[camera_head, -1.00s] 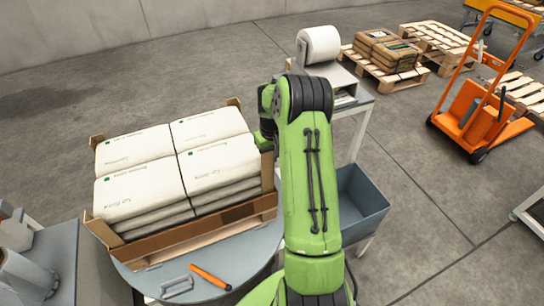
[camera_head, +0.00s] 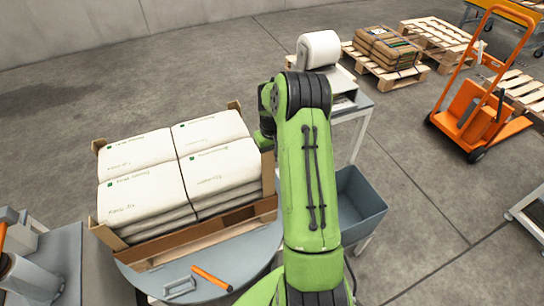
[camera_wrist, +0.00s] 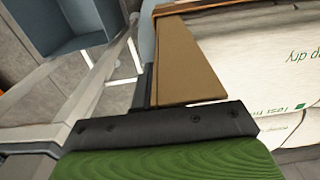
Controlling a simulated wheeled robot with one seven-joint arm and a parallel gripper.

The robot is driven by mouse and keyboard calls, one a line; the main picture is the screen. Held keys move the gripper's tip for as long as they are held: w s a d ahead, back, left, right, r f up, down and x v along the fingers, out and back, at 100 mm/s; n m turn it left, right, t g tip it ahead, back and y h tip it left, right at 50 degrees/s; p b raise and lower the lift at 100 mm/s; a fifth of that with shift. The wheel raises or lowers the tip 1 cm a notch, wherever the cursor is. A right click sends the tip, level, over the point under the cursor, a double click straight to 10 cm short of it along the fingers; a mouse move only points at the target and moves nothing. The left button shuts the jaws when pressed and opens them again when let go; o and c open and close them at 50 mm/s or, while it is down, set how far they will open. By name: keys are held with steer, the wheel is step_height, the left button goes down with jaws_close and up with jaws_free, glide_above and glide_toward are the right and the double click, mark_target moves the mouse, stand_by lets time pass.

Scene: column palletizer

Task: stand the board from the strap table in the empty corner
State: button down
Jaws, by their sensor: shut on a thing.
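The stack of white bags (camera_head: 135,205) stands inside low brown edging on a round grey turntable (camera_head: 225,270). Brown upright boards show at its back left (camera_head: 98,147), back (camera_head: 235,106) and right corner (camera_head: 268,172). My gripper (camera_wrist: 170,108) is beside the right corner, shut on a brown board (camera_wrist: 187,62). The board shows in the wrist view just beyond the black jaw, close beside the white bags (camera_wrist: 265,60). In the head view my green arm hides most of the gripper. I cannot tell whether the board touches the bags or its base.
An orange-handled tool (camera_head: 212,278) and a metal buckle (camera_head: 179,288) lie on the turntable's front. Pallets and an orange hand truck (camera_head: 470,110) stand far right.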

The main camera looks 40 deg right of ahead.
step_height(320, 180, up, 4)
steer(key=shift+f+p, duration=0.2)
steer(key=shift+p, duration=0.95)
